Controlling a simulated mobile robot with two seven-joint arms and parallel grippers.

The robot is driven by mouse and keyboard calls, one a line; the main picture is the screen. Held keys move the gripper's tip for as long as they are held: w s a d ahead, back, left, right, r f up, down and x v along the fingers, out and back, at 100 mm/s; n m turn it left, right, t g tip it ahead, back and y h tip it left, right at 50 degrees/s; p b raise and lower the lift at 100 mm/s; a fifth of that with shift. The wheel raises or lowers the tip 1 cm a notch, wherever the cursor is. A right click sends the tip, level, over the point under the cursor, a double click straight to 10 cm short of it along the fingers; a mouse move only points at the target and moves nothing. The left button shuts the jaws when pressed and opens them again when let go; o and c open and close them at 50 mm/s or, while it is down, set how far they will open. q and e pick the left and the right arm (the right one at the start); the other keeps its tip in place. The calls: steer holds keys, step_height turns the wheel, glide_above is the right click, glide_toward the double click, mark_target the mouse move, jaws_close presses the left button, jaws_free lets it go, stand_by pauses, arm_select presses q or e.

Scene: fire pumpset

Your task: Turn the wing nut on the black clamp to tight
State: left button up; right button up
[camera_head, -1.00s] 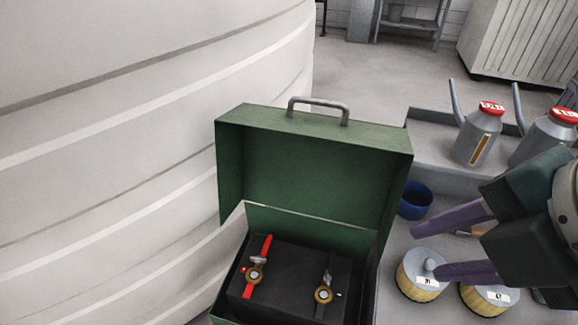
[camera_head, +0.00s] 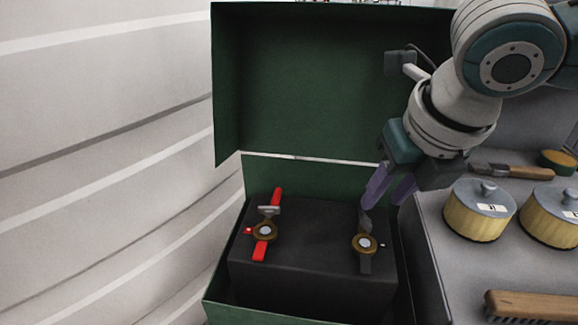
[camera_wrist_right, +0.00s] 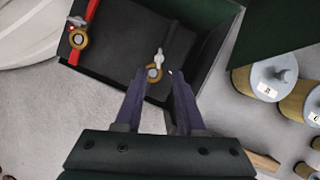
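The black clamp (camera_head: 365,266) lies at the right on a dark block inside the open green box. It has a brass ring with a pale centre; the ring also shows in the right wrist view (camera_wrist_right: 154,74). Its grey wing nut (camera_wrist_right: 159,58) is clear in the wrist view, just beyond the ring, and partly covered by a finger in the head view. My right gripper (camera_head: 384,205) is open, with its purple fingers pointing down at the clamp. In the wrist view the fingertips lie either side of the ring, with nothing between them held. My left gripper is not in view.
A red clamp (camera_head: 260,250) with its own wing nut (camera_head: 268,210) sits left on the block (camera_head: 310,265). The raised box lid (camera_head: 300,80) stands behind. Lidded yellow tins (camera_head: 480,222) and a brush (camera_head: 530,305) are to the right. A large white tank (camera_head: 100,200) is at left.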

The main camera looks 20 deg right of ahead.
mark_target(367, 219)
steer(key=b+x, duration=0.2)
steer(key=x, duration=0.4)
steer(key=shift+f, duration=0.25)
jaws_close()
